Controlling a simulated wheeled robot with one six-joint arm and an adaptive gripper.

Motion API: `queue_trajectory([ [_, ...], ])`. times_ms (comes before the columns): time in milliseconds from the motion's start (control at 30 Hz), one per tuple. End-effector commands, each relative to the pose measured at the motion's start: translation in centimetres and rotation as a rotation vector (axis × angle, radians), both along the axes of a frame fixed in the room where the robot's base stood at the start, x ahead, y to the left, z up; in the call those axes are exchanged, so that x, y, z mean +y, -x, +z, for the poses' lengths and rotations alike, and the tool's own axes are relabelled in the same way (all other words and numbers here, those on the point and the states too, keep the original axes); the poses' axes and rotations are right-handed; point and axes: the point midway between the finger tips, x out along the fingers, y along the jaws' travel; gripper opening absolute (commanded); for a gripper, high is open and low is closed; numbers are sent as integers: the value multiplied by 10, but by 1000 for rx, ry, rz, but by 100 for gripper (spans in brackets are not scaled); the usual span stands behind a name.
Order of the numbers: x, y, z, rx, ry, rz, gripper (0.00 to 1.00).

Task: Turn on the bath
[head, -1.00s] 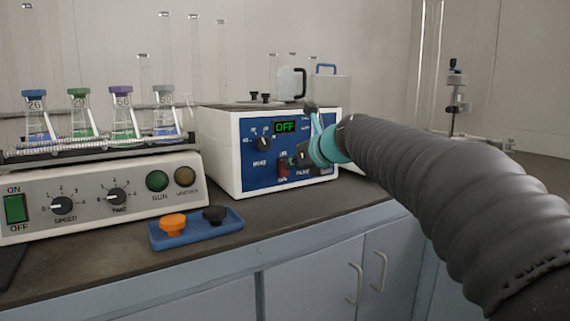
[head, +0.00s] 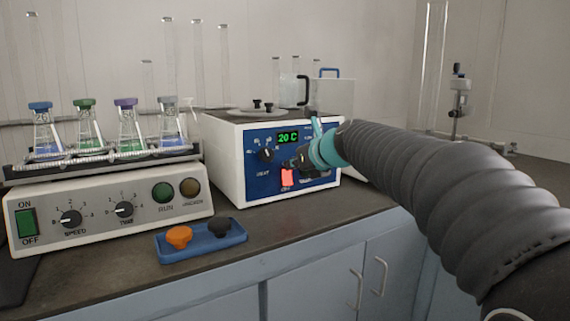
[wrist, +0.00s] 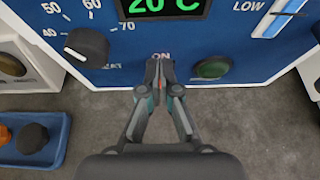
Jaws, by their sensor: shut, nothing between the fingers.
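The bath (head: 228,150) is a white box with a blue front panel (head: 256,184) on the bench. Its green display (head: 288,138) reads 20 C. Its power switch (head: 288,177) glows red-orange low on the panel, and the heat knob (head: 267,156) sits to its upper left. My gripper (wrist: 162,62) is shut and empty, with its fingertips at the switch. In the wrist view the tips cover the switch, and only the ON label (wrist: 160,56) shows above them. In the head view my arm hides the panel's right part.
A shaker (head: 105,205) with several flasks stands at the left. A blue tray (head: 215,244) with an orange knob (head: 179,237) and a black knob (head: 219,227) lies in front, near the bench edge. A green button (wrist: 212,69) is right of the fingertips.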

Motion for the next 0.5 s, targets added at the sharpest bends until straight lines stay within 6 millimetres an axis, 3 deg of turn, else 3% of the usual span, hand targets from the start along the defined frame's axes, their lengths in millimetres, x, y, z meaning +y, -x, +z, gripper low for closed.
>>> queue_trajectory([
  [500,-3,3,1,0,0,0,0],
])
